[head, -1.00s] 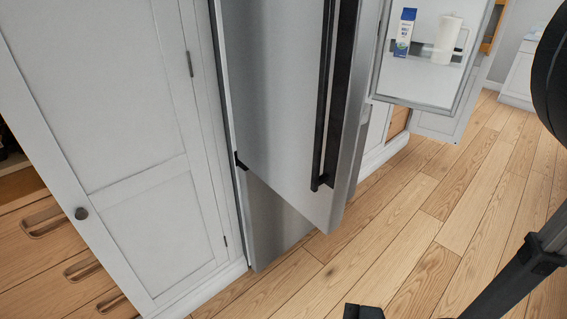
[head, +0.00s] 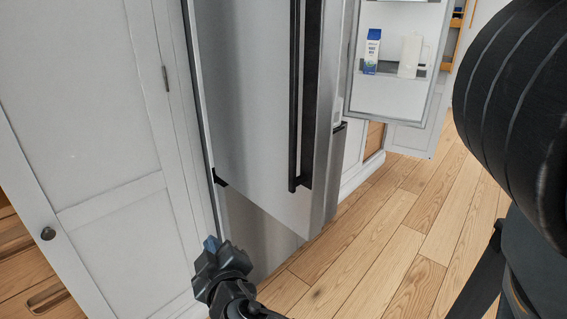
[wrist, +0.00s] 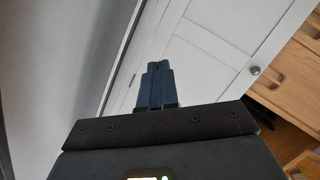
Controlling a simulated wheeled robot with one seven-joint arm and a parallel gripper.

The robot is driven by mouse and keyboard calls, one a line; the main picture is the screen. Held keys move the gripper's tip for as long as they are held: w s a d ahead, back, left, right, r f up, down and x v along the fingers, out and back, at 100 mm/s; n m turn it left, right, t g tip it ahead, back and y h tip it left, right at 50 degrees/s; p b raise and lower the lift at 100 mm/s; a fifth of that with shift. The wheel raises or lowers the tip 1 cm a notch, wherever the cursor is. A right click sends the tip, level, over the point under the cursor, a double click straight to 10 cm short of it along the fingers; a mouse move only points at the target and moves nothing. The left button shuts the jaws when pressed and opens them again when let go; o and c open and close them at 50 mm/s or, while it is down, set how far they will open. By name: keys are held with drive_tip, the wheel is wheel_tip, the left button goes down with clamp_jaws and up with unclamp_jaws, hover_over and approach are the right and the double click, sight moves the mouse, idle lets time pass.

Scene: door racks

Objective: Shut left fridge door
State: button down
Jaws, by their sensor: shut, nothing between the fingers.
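The left fridge door (head: 250,90) is a steel panel with a long black vertical handle (head: 295,100). It stands ajar, its handle edge swung out from the fridge body. My gripper (head: 211,244) is shut and empty at the lower left in the head view, in front of the door's lower hinge side and the white cabinet. No contact with the door shows. In the wrist view its blue fingertips (wrist: 157,68) are together, pointing along the seam between a grey surface (wrist: 50,60) and the white cabinet.
A white cabinet (head: 90,120) with a round knob stands left. Wood floor (head: 400,220) is clear at right. My arm blocks the far right.

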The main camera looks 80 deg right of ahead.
sight(285, 144)
drive_tip(key=d+r+m+g+h+b, duration=0.3)
drive_tip(key=d+r+m+g+h, duration=0.25)
drive_tip(key=r+m+g, duration=0.4)
drive_tip(key=s+r+m+g+y+b, duration=0.2)
drive_tip(key=s+r+m+g+y, duration=0.3)
drive_tip(key=m+g, duration=0.65)
drive_tip(key=shift+m+t+h, duration=0.5)
drive_tip(key=shift+t+h, duration=0.05)
drive_tip(key=shift+t, duration=0.15)
drive_tip(key=x, duration=0.3)
drive_tip(key=r+p+x, duration=0.1)
drive_tip(key=x, duration=0.3)
drive_tip(key=p+x, duration=0.1)
drive_tip(key=x, duration=0.3)
drive_tip(key=shift+w+d+r, duration=0.2)
drive_tip(key=shift+w+d, duration=0.1)
drive_tip(key=shift+d, duration=0.2)
drive_tip(key=shift+s+d, duration=0.15)
drive_tip(key=shift+d, duration=0.1)
